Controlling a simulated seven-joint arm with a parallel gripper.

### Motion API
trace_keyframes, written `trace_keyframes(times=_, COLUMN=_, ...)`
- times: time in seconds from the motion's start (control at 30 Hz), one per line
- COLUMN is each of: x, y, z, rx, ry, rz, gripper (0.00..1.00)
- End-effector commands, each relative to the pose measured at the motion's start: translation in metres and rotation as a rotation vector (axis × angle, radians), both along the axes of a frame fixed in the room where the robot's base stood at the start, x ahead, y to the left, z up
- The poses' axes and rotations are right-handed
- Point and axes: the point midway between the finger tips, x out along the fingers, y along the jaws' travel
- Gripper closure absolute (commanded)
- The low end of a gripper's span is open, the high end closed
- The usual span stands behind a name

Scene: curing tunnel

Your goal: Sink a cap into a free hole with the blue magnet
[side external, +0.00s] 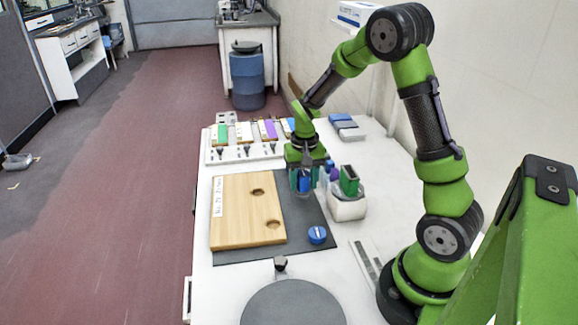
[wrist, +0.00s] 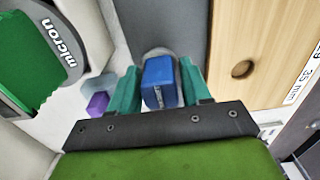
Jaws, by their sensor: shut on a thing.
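My gripper (side external: 305,176) points down above the dark mat, right of the wooden board (side external: 238,228). Its teal fingers are shut on a blue block (wrist: 159,78), which looks like the blue magnet. The block's underside is hidden, so I cannot tell whether it touches anything. The board has two visible dark holes, one farther back (side external: 257,192) and one nearer (side external: 272,224). One hole (wrist: 242,68) also shows in the wrist view. A round blue piece with a pale mark (side external: 317,234), possibly a cap, lies on the mat near the board's front right corner.
A white holder with a green block (side external: 349,181) stands close right of my gripper. A purple piece (wrist: 97,103) is beside it. A white rack (side external: 216,155) with coloured pieces stands behind the board. A grey round plate (side external: 293,305) is in front.

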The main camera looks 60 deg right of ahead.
Motion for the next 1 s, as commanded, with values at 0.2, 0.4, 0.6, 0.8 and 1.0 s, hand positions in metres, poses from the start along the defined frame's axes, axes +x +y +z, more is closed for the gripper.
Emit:
trace_keyframes(times=0.2, x=0.000, y=0.000, z=0.007, rx=-0.001, ry=-0.001, rz=0.000, gripper=0.89)
trace_keyframes(times=0.4, x=0.000, y=0.000, z=0.013, rx=-0.001, ry=-0.001, rz=0.001, gripper=0.89)
trace_keyframes(times=0.6, x=0.000, y=0.000, z=0.019, rx=0.000, ry=-0.001, rz=0.001, gripper=0.89)
trace_keyframes(times=0.8, x=0.000, y=0.000, z=0.025, rx=0.000, ry=-0.001, rz=0.000, gripper=0.89)
trace_keyframes(times=1.0, x=0.000, y=0.000, z=0.031, rx=-0.001, ry=-0.001, rz=0.001, gripper=0.89)
